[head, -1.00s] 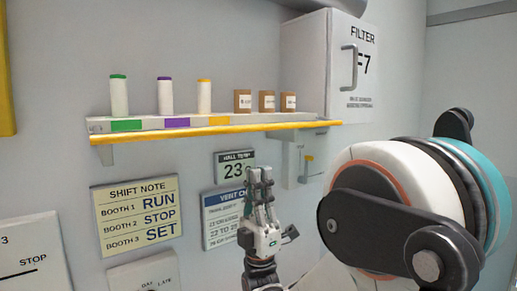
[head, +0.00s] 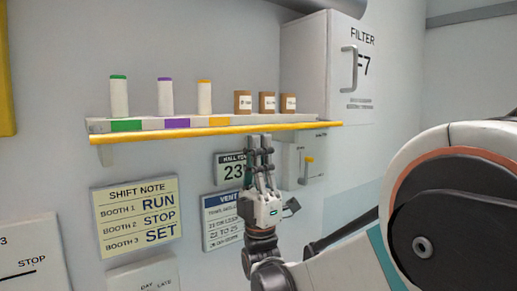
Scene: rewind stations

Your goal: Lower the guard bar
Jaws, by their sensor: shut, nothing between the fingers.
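The guard bar is most likely the long yellow bar (head: 200,133) along the front edge of the wall shelf (head: 288,121). It runs nearly level, from the left end of the shelf to a little past its right end. My gripper (head: 259,140) points upward with its fingers close together and nothing between them. Its fingertips are just below the bar, right of its middle. I cannot tell whether they touch it.
A filter cabinet (head: 330,65) stands at the right. Wall signs (head: 135,213) hang below the shelf.

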